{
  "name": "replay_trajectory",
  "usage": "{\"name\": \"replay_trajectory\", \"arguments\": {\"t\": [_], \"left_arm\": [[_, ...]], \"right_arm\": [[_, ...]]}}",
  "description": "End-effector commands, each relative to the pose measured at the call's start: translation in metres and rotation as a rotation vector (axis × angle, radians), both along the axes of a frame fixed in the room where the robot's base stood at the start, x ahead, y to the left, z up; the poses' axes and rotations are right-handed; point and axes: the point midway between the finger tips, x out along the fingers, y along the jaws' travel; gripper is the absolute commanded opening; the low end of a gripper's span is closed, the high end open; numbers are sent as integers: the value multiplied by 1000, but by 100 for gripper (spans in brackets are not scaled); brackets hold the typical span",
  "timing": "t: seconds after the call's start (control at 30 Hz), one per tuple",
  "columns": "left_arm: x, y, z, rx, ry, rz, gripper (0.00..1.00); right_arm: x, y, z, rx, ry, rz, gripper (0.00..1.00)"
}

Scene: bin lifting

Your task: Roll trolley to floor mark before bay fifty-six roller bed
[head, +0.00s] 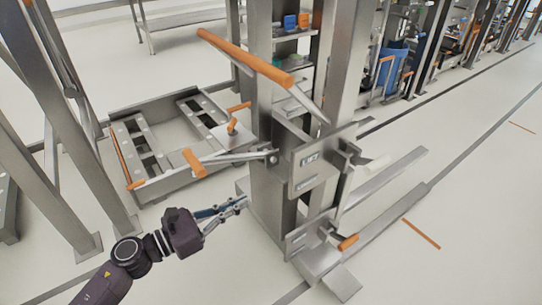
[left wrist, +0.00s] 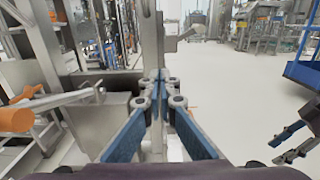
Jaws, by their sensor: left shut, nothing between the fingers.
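The trolley, as I take it, is the grey steel lift (head: 268,150) in the middle of the head view. It has an orange push bar (head: 245,58), labelled plates, orange-tipped levers and low legs reaching right. A low grey frame with slotted rails, likely the roller bed (head: 160,185), stands left of it. An orange floor mark (head: 421,233) lies right of the legs. My left gripper (head: 243,203) is shut and empty, beside the column's lower part; its blue pads meet in the left wrist view (left wrist: 157,85). Dark jointed fingers (left wrist: 290,147), perhaps my right gripper, show there.
Grey slanted posts (head: 70,120) stand at the left. Shelves and machines line the back, with a blue bin (head: 394,70) among them. A second orange floor mark (head: 521,127) lies farther right. The pale floor at the right is clear.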

Motion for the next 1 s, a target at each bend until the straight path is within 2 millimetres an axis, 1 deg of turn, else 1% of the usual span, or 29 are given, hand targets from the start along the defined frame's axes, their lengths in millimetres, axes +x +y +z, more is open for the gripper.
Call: {"name": "replay_trajectory", "arguments": {"t": [0.03,0.1,0.17,0.27,0.37,0.6,0.73,0.87,1.0], "left_arm": [[-6,3,3,3,1,1,0],[-10,5,2,8,-2,2,0],[-11,4,2,8,-4,2,0],[-6,-2,2,6,-5,2,0],[3,-14,4,6,-6,2,0],[34,-57,4,5,-5,1,0],[49,-78,3,4,-4,2,0],[61,-94,3,6,-4,1,0],[68,-104,2,6,-3,2,0]], "right_arm": [[-12,-4,-2,-10,46,-4,40],[-22,-7,-7,-18,84,-6,40],[-26,-8,-10,-21,100,-8,40],[-27,-8,-13,-22,106,-8,40],[-27,-8,-18,-21,106,-7,40],[-29,-7,-34,-21,113,-5,40],[-29,-7,-39,-21,114,-4,40],[-30,-7,-43,-22,116,-4,40],[-30,-7,-43,-20,114,-4,40]]}}
